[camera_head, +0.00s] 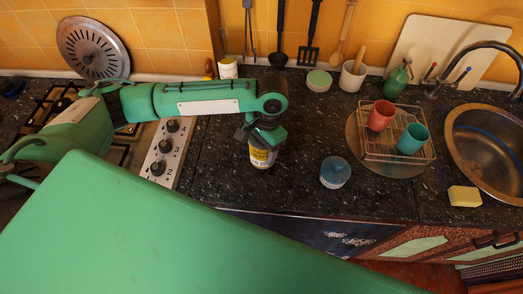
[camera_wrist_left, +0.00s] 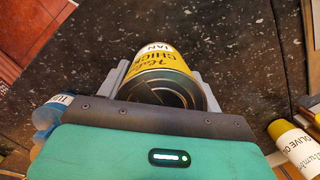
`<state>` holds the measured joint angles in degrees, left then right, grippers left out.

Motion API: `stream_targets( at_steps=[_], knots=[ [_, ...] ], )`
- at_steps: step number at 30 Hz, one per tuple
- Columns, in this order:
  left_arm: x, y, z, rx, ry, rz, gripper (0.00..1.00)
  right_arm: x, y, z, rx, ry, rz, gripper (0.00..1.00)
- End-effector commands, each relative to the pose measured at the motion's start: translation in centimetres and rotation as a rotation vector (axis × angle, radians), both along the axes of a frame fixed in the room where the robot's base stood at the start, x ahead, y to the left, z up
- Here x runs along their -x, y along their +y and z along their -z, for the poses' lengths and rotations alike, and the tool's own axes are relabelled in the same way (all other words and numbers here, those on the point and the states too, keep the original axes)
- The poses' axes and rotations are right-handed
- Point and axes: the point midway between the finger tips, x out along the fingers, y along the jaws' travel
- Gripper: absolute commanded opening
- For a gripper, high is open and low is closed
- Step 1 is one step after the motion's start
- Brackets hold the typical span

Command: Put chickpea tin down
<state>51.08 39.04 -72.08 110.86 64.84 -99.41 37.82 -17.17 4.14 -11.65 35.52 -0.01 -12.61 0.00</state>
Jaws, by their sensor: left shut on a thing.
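The chickpea tin (camera_head: 262,158) has a yellow and white label and is upright near the front of the dark speckled counter. My left gripper (camera_head: 262,138) comes down over it from above and is shut on it. In the left wrist view the tin (camera_wrist_left: 155,62) sits between the two grey fingers of the left gripper (camera_wrist_left: 162,82), its label partly readable. I cannot tell whether its base touches the counter. My right gripper is not in view.
A blue tin (camera_head: 335,173) stands to the right on the counter (camera_head: 300,130). Farther right are a dish rack (camera_head: 393,150) with two cups, a sponge (camera_head: 464,196) and the sink (camera_head: 490,140). The stove (camera_head: 160,150) is left.

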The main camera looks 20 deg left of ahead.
Motion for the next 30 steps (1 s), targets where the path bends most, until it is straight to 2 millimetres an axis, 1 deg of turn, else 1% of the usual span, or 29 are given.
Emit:
stream_targets(
  at_steps=[3,6,17,18,20,21,30],
  knots=[
    [0.1,0.0,1.8,-0.001,0.004,-0.001,0.29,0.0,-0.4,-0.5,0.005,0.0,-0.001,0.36],
    [0.0,0.0,2.8,-0.001,0.002,-0.001,0.29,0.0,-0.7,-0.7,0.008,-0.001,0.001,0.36],
    [0.0,0.0,3.2,0.0,0.001,0.0,0.29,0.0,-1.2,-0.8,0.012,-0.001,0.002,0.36],
    [0.0,0.0,3.3,0.0,0.001,0.0,0.74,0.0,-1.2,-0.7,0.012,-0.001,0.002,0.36],
    [0.0,0.0,3.3,0.0,0.001,0.0,0.86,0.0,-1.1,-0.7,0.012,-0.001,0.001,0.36],
    [0.0,0.0,3.3,0.0,0.001,0.0,0.88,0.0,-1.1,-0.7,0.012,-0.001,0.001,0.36],
    [0.0,0.0,3.1,0.0,0.001,0.0,0.88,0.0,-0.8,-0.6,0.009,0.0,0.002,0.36]
  ],
)
